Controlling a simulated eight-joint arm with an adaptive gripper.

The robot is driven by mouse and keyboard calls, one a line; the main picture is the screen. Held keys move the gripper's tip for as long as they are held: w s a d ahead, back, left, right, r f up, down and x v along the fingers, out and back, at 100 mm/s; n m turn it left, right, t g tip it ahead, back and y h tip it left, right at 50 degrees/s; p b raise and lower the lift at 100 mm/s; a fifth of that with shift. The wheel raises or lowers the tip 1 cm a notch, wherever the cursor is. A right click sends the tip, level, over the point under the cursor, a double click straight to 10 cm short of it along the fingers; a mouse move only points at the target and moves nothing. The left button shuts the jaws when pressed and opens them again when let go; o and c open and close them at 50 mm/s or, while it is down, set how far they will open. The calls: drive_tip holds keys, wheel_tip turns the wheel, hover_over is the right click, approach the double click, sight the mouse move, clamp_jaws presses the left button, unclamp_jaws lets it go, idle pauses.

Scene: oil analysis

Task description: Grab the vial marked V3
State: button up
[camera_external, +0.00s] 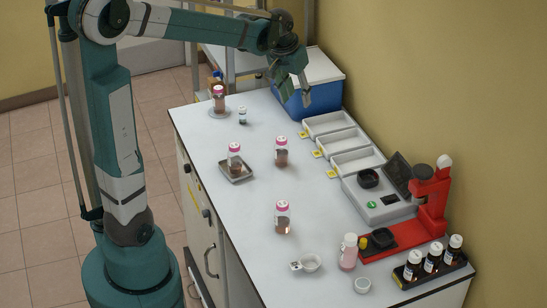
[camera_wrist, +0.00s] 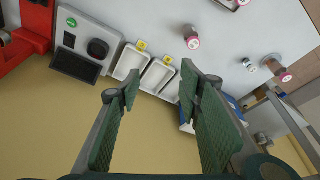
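Several clear vials with pink caps and brown contents stand on the white counter, and I cannot read V3 on any of them. One vial (camera_external: 219,101) stands on a round dish at the far end. Another vial (camera_external: 235,166) stands on a small square tray (camera_external: 248,175). A third vial (camera_external: 281,157) is mid-counter, and one more (camera_external: 283,222) is nearer the front. Pink caps also show at the top and right of the wrist view (camera_wrist: 192,40). My gripper (camera_external: 294,96) is open and empty above the far counter, near the blue box; its spread fingers (camera_wrist: 160,88) show in the wrist view.
A blue box with a white lid (camera_external: 308,97) stands at the back. Along the wall are white trays (camera_external: 337,142), a grey scale (camera_external: 383,206), a red stand (camera_external: 432,205) and a rack of dark bottles (camera_external: 434,270). A small white-capped bottle (camera_external: 243,117) stands near the far vial.

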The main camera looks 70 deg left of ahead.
drive_tip(key=w+a+f+n+g, duration=0.15)
drive_tip(key=a+f, duration=0.25)
drive_tip(key=a, duration=0.6)
drive_tip(key=n+g+h, duration=0.2)
drive_tip(key=n, duration=0.2)
hover_over(242, 108)
drive_tip(key=shift+t, duration=0.25)
wheel_tip(242, 108, down, 17)
drive_tip(key=shift+d+f+p, duration=0.15)
drive_tip(key=shift+f+p, duration=0.05)
drive_tip(key=shift+p, duration=0.25)
drive_tip(key=shift+f, duration=0.1)
drive_tip(key=shift+f, duration=1.25)
drive_tip(key=shift+f, duration=0.1)
drive_tip(key=shift+w+a+f, duration=0.1)
drive_tip(key=shift+a+f, duration=0.05)
drive_tip(key=shift+f, duration=1.1)
drive_tip(key=shift+w+a+f, duration=0.1)
drive_tip(key=shift+f, duration=1.15)
